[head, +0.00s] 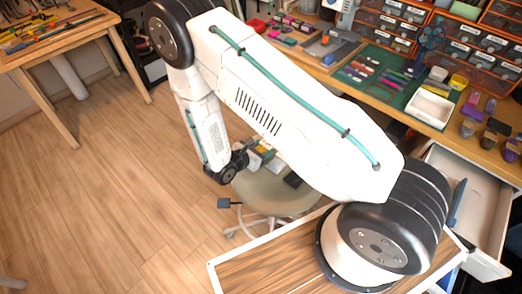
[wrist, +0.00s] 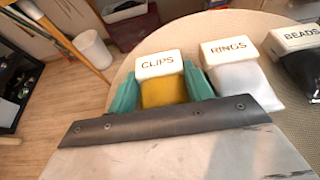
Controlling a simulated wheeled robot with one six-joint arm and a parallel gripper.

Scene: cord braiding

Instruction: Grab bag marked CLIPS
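The bag marked CLIPS (wrist: 163,92) has a mustard-yellow body and a white top with dark lettering. It stands upright on the round beige stool seat (wrist: 235,25) in the wrist view. My gripper (wrist: 164,92) has its two teal fingers on either side of the yellow body, with no clear gap to it. Whether they press on the bag or only flank it cannot be told. The bag's lower part is hidden behind my dark gripper body.
A white bag marked RINGS (wrist: 240,78) stands close to the right of the CLIPS bag. A black bag marked BEADS (wrist: 300,62) is farther right. In the head view, a cluttered workbench (head: 399,107) and an open drawer (head: 470,195) lie to the right. Wooden floor is clear at left.

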